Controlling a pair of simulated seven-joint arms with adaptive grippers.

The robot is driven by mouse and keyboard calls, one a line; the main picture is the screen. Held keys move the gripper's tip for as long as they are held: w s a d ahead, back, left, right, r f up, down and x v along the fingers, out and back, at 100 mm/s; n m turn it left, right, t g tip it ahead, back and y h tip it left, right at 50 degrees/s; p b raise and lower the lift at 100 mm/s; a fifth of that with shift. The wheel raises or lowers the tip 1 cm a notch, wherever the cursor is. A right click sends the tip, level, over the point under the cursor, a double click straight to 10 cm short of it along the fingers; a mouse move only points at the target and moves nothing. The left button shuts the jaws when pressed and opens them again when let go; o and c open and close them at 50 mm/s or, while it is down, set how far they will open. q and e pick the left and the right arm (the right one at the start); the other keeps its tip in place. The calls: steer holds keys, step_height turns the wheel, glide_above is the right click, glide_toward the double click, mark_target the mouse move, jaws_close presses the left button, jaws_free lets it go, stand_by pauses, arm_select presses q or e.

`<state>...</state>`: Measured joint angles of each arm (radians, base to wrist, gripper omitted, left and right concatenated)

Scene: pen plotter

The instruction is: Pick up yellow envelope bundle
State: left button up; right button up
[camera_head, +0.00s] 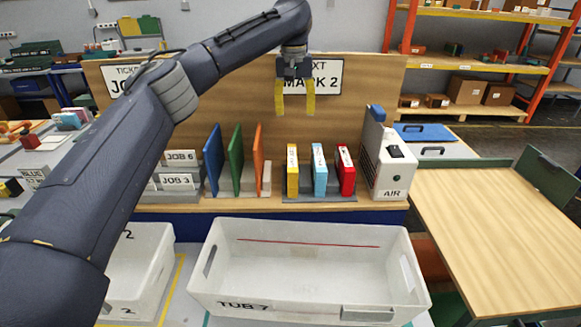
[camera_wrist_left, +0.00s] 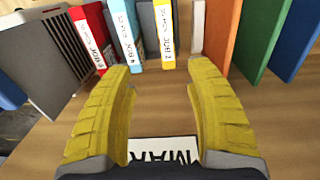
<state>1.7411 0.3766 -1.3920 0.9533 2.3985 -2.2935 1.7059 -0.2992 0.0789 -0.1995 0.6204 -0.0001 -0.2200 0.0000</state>
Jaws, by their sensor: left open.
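The yellow envelope bundle (camera_head: 292,175) stands upright in a low grey rack on the wooden bench shelf, left of a light blue bundle (camera_head: 319,175) and a red bundle (camera_head: 345,172). In the left wrist view the yellow bundle (camera_wrist_left: 165,32) shows its lettered spine just beyond the fingertips. My left gripper (camera_head: 296,107) is open and empty, with its yellow fingers pointing down above and behind the bundle in the head view. The fingers look apart from the bundle. My right gripper is in neither view.
Upright orange (camera_head: 258,160), green (camera_head: 235,160) and blue (camera_head: 212,160) panels stand left of the bundle. A white AIR unit (camera_head: 391,170) stands right. A white tub (camera_head: 215,285) sits in front. A wooden tabletop (camera_head: 500,230) at right is clear.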

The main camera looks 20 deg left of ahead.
arm_select(q)
glide_toward(292, 157)
step_height(292, 157, down, 5)
steer(key=shift+w+d+f, duration=0.1)
steer(key=shift+w+f, duration=0.05)
steer(key=shift+f, duration=0.05)
steer(key=shift+w+f, duration=0.15)
steer(key=shift+f, duration=3.4)
jaws_close()
